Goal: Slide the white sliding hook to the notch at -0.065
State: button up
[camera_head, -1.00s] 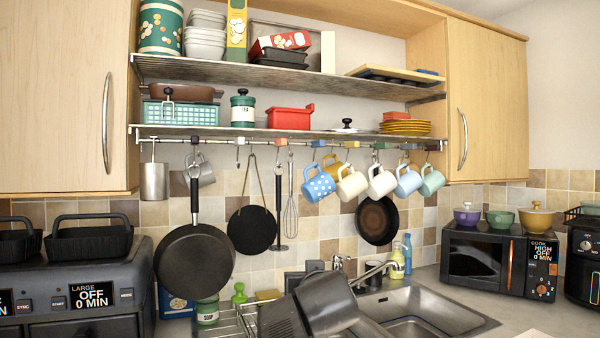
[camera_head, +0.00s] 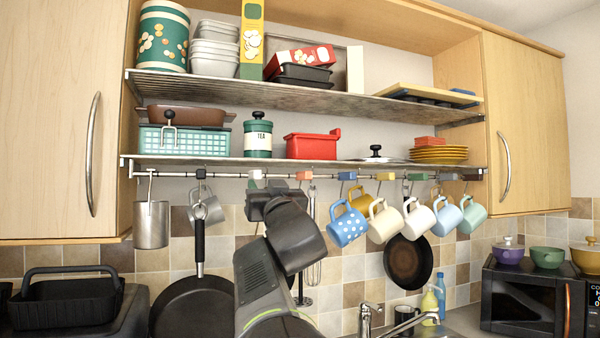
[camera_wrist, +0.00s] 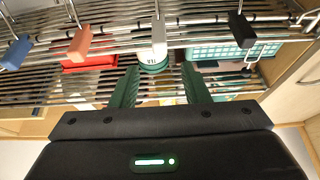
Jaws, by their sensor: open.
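The white sliding hook (camera_head: 255,175) is on the rail under the lower shelf, between the black hook (camera_head: 201,173) and the salmon hook (camera_head: 303,176). In the wrist view the white hook (camera_wrist: 159,37) is nearly centred, just beyond the gap between my fingertips. My gripper (camera_wrist: 160,70) is open and empty, with one green finger on either side of that gap. In the head view my gripper (camera_head: 272,187) is just below the rail, and my arm covers what hangs behind it. I cannot make out the notch marks.
A blue hook (camera_head: 347,176) and several hanging mugs (camera_head: 385,222) are to the right. A metal cup (camera_head: 151,224) and a black pan (camera_head: 192,305) hang to the left. The shelf (camera_head: 240,162) above the rail carries a tea tin (camera_head: 258,138) and a red container (camera_head: 312,146).

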aim_at(258, 174)
jog(key=p+x, duration=0.1)
jog(key=x, duration=0.9)
jog(key=shift+f, duration=0.1)
grip_shut()
